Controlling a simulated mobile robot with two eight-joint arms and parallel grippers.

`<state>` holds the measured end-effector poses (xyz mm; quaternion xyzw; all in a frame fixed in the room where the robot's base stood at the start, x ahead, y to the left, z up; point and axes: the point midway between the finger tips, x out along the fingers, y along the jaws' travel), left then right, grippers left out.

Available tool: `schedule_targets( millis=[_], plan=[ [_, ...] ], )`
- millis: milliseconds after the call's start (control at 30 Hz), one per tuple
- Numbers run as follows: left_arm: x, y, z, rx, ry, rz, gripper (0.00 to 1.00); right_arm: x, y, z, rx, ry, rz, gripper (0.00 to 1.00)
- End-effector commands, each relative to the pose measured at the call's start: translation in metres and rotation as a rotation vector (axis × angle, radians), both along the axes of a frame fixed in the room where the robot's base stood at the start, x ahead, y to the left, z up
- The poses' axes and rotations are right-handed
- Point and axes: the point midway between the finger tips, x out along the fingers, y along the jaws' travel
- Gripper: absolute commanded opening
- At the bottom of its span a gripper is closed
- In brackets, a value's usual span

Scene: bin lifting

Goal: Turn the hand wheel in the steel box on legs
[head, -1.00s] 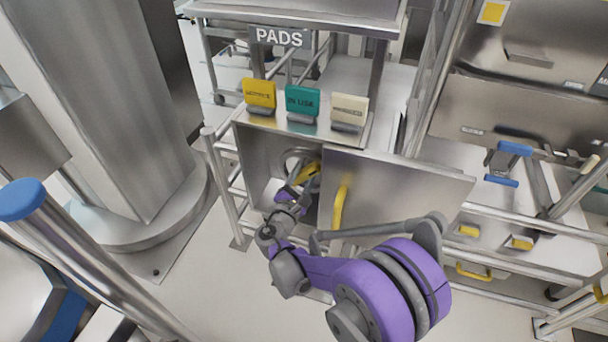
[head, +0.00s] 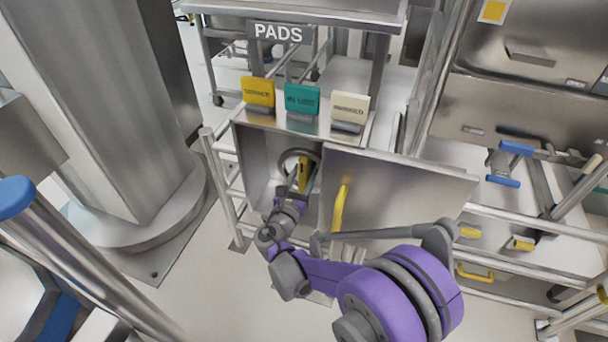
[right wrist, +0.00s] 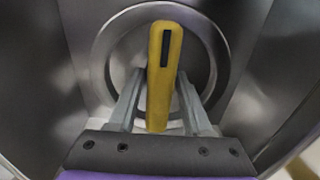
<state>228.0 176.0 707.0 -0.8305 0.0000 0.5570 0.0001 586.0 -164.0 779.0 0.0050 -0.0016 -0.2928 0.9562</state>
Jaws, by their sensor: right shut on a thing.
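The steel box (head: 258,160) stands below the PADS sign with its front open. Inside is the hand wheel, a grey ring (head: 284,157) with a yellow grip bar (head: 304,170) across it. My right gripper (head: 303,186) reaches into the box and is shut on the yellow bar. In the right wrist view the bar (right wrist: 161,70) stands nearly upright between the two grey fingers (right wrist: 160,112), with the wheel's ring (right wrist: 104,62) behind it. The lower part of the wheel is partly hidden by my gripper in the head view. My left gripper does not show.
The box's door (head: 400,195) with a yellow handle (head: 340,207) hangs open to the right, close beside my right arm. Yellow, teal and cream tags (head: 302,100) stand on top of the box. A large steel column (head: 105,120) stands left. Rails and a rack are at right.

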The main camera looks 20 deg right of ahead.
Motion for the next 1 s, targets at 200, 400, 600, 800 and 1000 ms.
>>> schedule_targets(
  millis=[200, 400, 600, 800, 1000],
  plan=[
    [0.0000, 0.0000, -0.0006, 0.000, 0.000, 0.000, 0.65, -0.0007, 0.0006, -0.0011, -0.018, 0.016, 0.001, 0.00],
    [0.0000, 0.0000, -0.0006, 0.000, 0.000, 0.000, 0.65, -0.0007, 0.0005, -0.0010, -0.020, 0.017, 0.001, 0.00],
    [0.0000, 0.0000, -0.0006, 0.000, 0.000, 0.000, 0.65, -0.0006, 0.0005, -0.0009, -0.020, 0.016, 0.001, 0.59],
    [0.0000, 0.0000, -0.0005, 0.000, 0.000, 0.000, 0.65, -0.0003, 0.0002, -0.0005, -0.020, 0.015, 0.000, 0.65],
    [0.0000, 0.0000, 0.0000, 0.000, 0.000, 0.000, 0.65, -0.0032, 0.0026, -0.0001, -0.020, 0.015, 0.001, 0.65]
  ],
)
